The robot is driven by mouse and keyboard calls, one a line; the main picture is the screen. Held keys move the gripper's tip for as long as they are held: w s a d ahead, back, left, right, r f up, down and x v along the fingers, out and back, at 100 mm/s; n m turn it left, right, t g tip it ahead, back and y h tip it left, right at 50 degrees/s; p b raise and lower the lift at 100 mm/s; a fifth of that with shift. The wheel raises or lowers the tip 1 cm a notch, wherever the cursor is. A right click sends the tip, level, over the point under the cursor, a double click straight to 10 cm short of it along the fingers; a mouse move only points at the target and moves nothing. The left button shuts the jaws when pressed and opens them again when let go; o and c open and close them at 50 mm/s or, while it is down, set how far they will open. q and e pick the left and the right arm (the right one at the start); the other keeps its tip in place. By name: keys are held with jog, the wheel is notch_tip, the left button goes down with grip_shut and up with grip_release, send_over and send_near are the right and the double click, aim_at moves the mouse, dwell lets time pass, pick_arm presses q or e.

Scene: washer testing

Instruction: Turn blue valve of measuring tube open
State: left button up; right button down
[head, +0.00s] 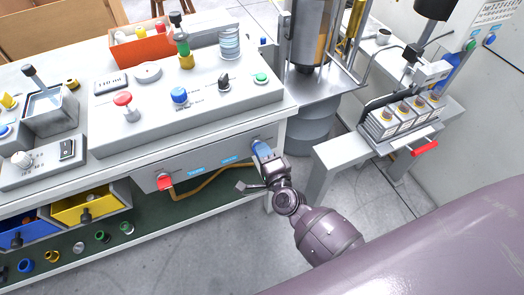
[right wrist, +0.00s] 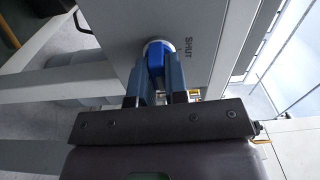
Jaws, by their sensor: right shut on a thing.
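The blue valve (head: 261,149) sits at the right end of the grey front panel under the control desk. My right gripper (head: 267,160) is at it, coming from below right. In the right wrist view the two fingers (right wrist: 155,78) are closed on either side of the blue valve handle (right wrist: 155,58), which shows between them. The word "SHUT" is printed on the panel beside the valve. The fingers hide part of the handle. My left gripper is out of view.
A red valve (head: 165,182) with a yellow-brown hose (head: 205,189) is on the same panel to the left. A tall clear cylinder (head: 307,35) stands behind the desk corner. A grey stand (head: 326,163) is to the right of my gripper. Floor is clear below.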

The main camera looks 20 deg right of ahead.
jog(key=shift+m, duration=0.4)
jog(key=c, duration=1.1)
grip_release()
jog(key=shift+c, duration=0.2)
jog(key=s, duration=1.1)
jog(key=shift+d, duration=0.15)
jog(key=shift+w, duration=0.1)
